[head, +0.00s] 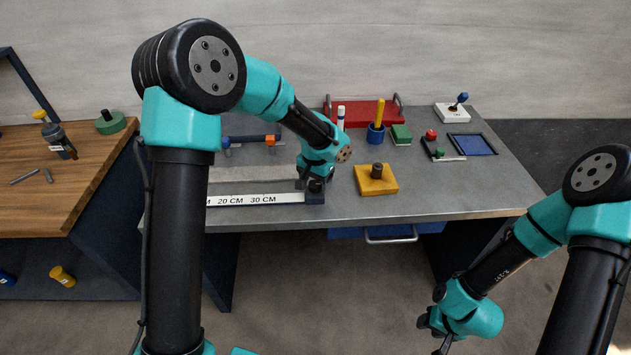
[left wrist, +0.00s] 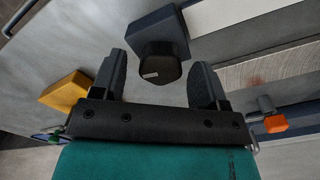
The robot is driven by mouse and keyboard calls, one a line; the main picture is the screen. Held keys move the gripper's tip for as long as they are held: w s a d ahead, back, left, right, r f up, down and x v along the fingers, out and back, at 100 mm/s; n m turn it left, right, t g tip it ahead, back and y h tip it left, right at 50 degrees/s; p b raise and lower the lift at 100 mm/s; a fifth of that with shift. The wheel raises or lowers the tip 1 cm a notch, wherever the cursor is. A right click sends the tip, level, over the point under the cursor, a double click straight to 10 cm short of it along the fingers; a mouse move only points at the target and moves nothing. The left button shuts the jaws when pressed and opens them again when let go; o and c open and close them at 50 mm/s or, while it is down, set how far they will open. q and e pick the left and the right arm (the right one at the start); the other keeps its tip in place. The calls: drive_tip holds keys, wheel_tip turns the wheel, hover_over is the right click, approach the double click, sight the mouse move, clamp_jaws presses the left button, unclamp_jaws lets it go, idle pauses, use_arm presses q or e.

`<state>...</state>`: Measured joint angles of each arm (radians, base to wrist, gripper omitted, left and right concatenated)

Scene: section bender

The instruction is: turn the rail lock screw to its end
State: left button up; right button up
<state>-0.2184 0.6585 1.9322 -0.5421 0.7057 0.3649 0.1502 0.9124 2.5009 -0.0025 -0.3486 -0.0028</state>
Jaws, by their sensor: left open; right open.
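The rail lock screw shows in the left wrist view as a dark knob (left wrist: 158,66) on a dark blue block (left wrist: 158,30). That block sits at the right end of the rail with the centimetre scale (head: 255,199) in the head view. My left gripper (left wrist: 163,88) is open, one finger on each side of the knob, with visible gaps between fingers and knob. In the head view my left gripper (head: 312,184) is just above the block (head: 315,198) and partly hides it. My right gripper (head: 432,332) is open and empty, low at the right, away from the bench.
A yellow block (head: 377,183) with a dark knob stands right of the rail end. An orange-ended part (head: 270,140) lies behind the rail. A red tray (head: 365,112), blue cup (head: 375,134) and green block (head: 401,134) stand at the back. The bench's front right is clear.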

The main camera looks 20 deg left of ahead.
use_arm(q)
drive_tip(key=c, duration=0.9)
drive_tip(key=shift+n, duration=0.4)
drive_tip(key=n, duration=0.4)
drive_tip(key=shift+a, duration=0.1)
drive_tip(key=n, duration=0.5)
drive_tip(key=shift+a, duration=0.1)
drive_tip(key=n, duration=0.5)
drive_tip(key=shift+s, duration=0.1)
drive_tip(key=n, duration=0.5)
